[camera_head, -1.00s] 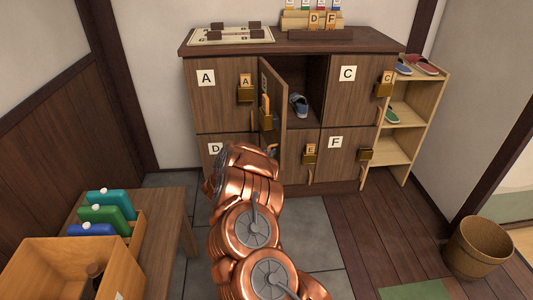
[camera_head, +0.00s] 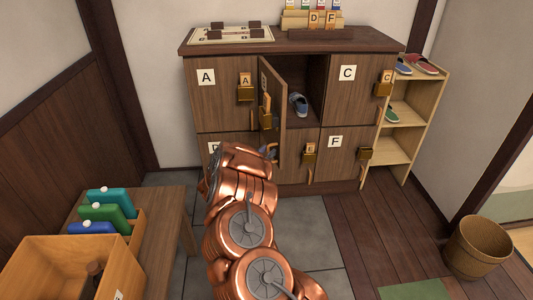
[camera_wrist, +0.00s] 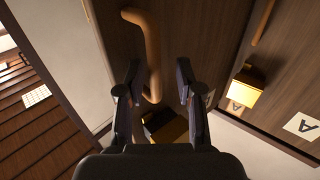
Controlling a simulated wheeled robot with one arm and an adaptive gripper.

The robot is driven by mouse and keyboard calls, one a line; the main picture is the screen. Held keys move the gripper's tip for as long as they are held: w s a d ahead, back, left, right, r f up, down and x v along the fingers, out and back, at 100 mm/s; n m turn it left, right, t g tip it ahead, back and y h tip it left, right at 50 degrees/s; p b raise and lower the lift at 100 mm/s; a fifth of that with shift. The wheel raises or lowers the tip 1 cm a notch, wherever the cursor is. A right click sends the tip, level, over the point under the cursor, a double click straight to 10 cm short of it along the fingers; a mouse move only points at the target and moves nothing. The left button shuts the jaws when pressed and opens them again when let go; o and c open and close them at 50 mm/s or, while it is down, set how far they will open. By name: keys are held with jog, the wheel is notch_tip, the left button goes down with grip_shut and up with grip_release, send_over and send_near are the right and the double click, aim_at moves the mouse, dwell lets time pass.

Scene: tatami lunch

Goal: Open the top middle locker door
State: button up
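The top middle locker door (camera_head: 283,95) stands open, swung out on its left side. Its compartment (camera_head: 311,78) shows inside, with a blue-grey shoe (camera_head: 298,104) in it. A brass lock with a wooden tag (camera_head: 266,117) hangs on the door. My gripper is mostly hidden behind my copper arm in the head view; a dark part of it (camera_head: 268,152) shows below the door. In the wrist view my gripper (camera_wrist: 160,88) has its two fingers apart. A curved wooden handle (camera_wrist: 154,50) on a door panel reaches down between them, nearer the left finger. I cannot tell whether they touch.
Closed doors A (camera_head: 225,100) and C (camera_head: 352,95) flank the opening. A shoe rack (camera_head: 405,110) and a bucket (camera_head: 477,247) are at right. The floor between is clear.

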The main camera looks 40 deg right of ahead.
jog(key=v, duration=1.2)
jog(key=shift+w, duration=0.1)
dwell(0.4)
